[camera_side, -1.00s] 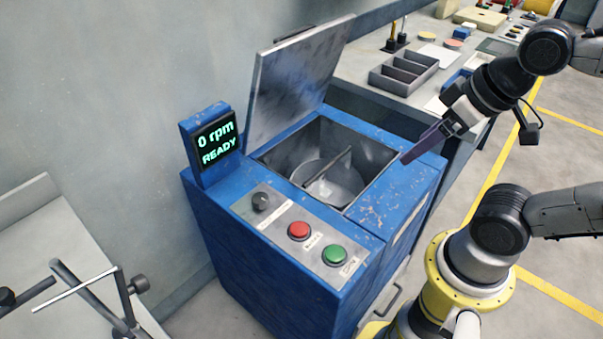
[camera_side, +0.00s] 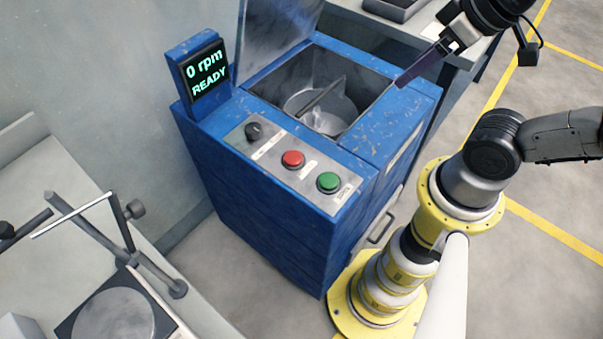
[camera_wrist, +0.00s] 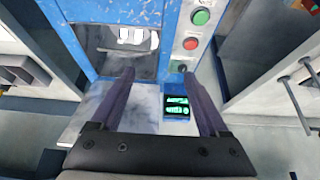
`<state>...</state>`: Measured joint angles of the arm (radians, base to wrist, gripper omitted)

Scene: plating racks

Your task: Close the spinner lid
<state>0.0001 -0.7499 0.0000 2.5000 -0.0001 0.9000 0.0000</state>
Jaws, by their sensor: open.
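The blue spinner (camera_side: 270,190) stands with its grey metal lid (camera_side: 275,35) raised at the back of its opening. The lid's top is cut off in the side view. Its round bowl (camera_side: 318,112) with a crossbar is uncovered. My gripper (camera_side: 400,82) is just beyond the opening's right edge, near the blue top; I cannot tell whether it touches. In the wrist view, my gripper (camera_wrist: 157,73) has its two purple fingers spread with nothing between them. There the lid (camera_wrist: 143,105) lies partly behind the left finger.
The spinner's display (camera_side: 205,73) reads 0 rpm READY. Red (camera_side: 292,159) and green (camera_side: 328,182) buttons and a black knob (camera_side: 254,131) are on its front panel. A bench (camera_side: 455,65) stands behind. A grey table with rods (camera_side: 110,235) is at the lower left.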

